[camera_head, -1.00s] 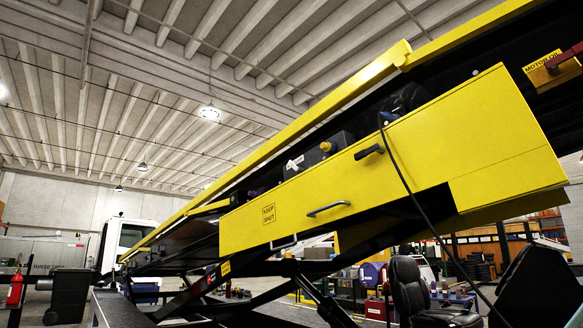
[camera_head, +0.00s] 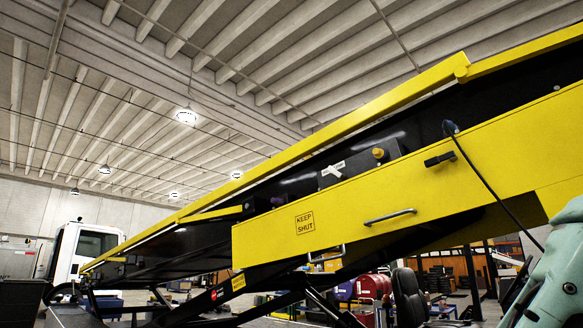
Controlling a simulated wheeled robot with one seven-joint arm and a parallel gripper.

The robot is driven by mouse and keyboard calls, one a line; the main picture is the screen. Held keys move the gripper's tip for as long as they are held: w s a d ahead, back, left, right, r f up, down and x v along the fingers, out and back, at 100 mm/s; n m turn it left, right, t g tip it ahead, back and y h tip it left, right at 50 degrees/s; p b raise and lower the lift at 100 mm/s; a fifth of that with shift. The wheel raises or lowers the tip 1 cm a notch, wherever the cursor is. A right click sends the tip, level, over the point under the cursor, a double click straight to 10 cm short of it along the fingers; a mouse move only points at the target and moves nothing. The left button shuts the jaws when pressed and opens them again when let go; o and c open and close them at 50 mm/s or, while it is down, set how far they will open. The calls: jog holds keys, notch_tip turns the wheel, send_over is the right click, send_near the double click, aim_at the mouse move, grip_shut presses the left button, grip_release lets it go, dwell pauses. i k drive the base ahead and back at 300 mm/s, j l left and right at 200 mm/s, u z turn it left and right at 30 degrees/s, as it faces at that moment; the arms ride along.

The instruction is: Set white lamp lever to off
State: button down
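A small white lever-like part (camera_head: 333,169) sits on the front of a dark box (camera_head: 368,162) in the loader's black recess, above the yellow side panel. It looks tilted, with its right end higher; which setting it marks is too small to read. A pale green link of my arm shows at the lower right edge. My gripper is not in view, so its state and its distance from the lever are hidden.
The yellow panel (camera_head: 440,187) has a "KEEP SHUT" label (camera_head: 305,223), a bar handle (camera_head: 390,217) and a black latch (camera_head: 439,159). A dark cable (camera_head: 485,187) hangs across it. A black chair (camera_head: 408,297) stands below. A yellow rail (camera_head: 330,138) slopes above the recess.

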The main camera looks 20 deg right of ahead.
aim_at(333, 170)
jog(key=i+j, duration=0.25)
jog(key=i, duration=0.15)
jog(key=i+j, duration=0.2)
jog(key=i, duration=0.25)
jog(key=i+j, duration=0.25)
jog(key=i, duration=0.15)
jog(key=i+j, duration=0.25)
jog(key=i, duration=0.15)
jog(key=u, duration=0.05)
